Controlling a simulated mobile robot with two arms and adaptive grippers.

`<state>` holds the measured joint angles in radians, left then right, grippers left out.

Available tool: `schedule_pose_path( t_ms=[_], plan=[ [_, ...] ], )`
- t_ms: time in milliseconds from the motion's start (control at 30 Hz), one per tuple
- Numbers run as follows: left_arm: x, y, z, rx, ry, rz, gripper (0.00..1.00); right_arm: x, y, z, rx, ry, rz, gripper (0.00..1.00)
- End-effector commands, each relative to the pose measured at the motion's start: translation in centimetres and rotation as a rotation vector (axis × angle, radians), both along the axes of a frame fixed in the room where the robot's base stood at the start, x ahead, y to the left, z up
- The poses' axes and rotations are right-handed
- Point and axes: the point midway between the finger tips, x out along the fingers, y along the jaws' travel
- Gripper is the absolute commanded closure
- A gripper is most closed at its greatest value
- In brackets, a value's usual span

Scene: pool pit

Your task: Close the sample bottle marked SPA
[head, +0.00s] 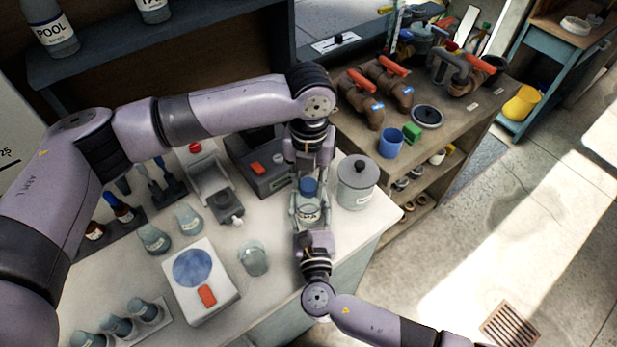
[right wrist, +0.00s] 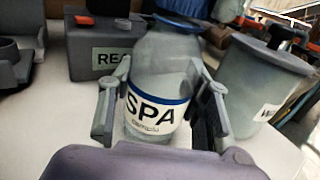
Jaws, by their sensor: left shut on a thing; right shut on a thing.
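The sample bottle marked SPA (right wrist: 152,105) is clear glass with a white and blue label and stands upright on the white bench. It also shows in the head view (head: 308,212). My right gripper (right wrist: 160,110) is shut on the bottle's body, with a finger on each side; in the head view it reaches in from below (head: 307,222). A blue cap (head: 309,186) is at the bottle's top. My left gripper (head: 308,182) points down from above and is shut on this cap. I cannot tell whether the cap is seated on the neck.
A lidded grey pot (head: 356,186) stands close right of the bottle. A dark box with a red button (head: 262,168) is behind left. A glass jar (head: 253,258) and a scale with a blue plate (head: 218,300) are to the left. The bench edge is near on the right.

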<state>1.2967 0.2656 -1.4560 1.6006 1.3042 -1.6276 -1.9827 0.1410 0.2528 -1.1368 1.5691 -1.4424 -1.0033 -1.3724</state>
Motion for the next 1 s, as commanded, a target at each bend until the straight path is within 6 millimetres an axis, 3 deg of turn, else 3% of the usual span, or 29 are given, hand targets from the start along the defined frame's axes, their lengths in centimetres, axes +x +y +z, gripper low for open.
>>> schedule_pose_path(
  t_ms=[300,500,900,933,1000],
  plan=[
    [0.07,0.00,0.03,0.000,-0.002,-0.668,0.81,-0.03,-0.04,-0.10,0.000,0.002,-0.001,1.00],
    [0.07,-0.01,0.01,0.000,-0.003,-0.945,0.81,-0.03,-0.03,-0.10,0.000,0.002,0.000,1.00],
    [0.08,0.00,0.02,0.000,-0.003,-1.007,0.81,-0.04,-0.03,-0.11,-0.001,0.002,0.000,1.00],
    [0.08,0.00,0.02,0.000,-0.003,-1.007,0.69,-0.04,-0.03,-0.12,-0.001,0.002,0.000,1.00],
    [0.07,0.00,0.02,0.000,-0.003,-1.006,0.64,-0.05,-0.04,-0.12,-0.001,0.003,0.000,1.00]
  ],
)
